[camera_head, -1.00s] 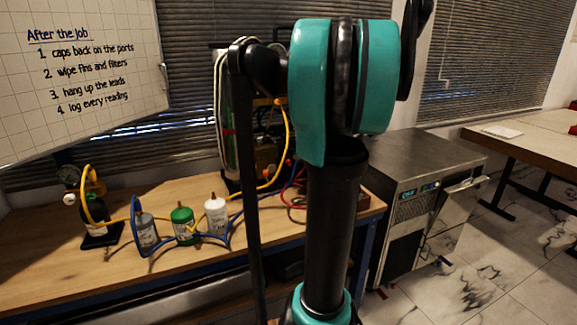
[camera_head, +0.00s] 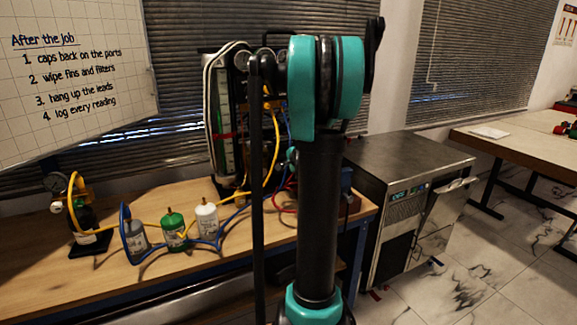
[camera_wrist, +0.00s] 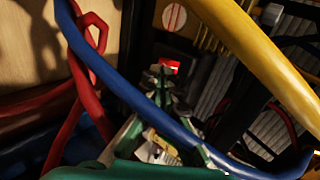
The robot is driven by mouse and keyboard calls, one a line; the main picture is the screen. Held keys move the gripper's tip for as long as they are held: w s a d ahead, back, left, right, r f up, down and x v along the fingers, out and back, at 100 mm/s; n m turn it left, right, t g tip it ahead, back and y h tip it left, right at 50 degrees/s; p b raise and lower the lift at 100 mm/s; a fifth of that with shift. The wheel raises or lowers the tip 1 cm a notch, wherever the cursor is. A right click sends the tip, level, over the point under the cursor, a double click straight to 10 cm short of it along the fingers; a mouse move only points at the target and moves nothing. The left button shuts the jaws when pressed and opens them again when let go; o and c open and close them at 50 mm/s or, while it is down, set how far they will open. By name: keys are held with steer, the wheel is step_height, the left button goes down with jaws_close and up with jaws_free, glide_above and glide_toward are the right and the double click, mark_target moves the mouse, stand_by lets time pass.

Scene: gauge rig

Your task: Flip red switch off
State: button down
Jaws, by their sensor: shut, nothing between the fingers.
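The red switch (camera_wrist: 170,65) shows in the wrist view as a small bright red piece with a pale mark, set in a dark panel. My gripper (camera_wrist: 160,74) is shut and empty. Its fingertips are just below the switch in the picture and overlap its lower edge; I cannot tell whether they touch. A blue hose (camera_wrist: 112,76) crosses in front of my gripper in the wrist view. In the head view my arm hides the switch, and its position cannot be told.
A yellow hose (camera_wrist: 262,55) and a red hose (camera_wrist: 72,112) run close to my gripper. On the wooden bench (camera_head: 185,270) stand a green bottle (camera_head: 174,232), a white bottle (camera_head: 206,220) and a grey bottle (camera_head: 135,238). A steel machine (camera_head: 410,165) stands right of the bench.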

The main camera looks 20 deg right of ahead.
steer(key=x, duration=0.5)
stand_by(0.4)
steer(key=shift+w+a+f+t, duration=0.1)
steer(key=shift+w+f+t, duration=0.1)
steer(key=shift+f+t, duration=0.25)
steer(key=shift+r, duration=0.2)
steer(key=shift+r, duration=0.7)
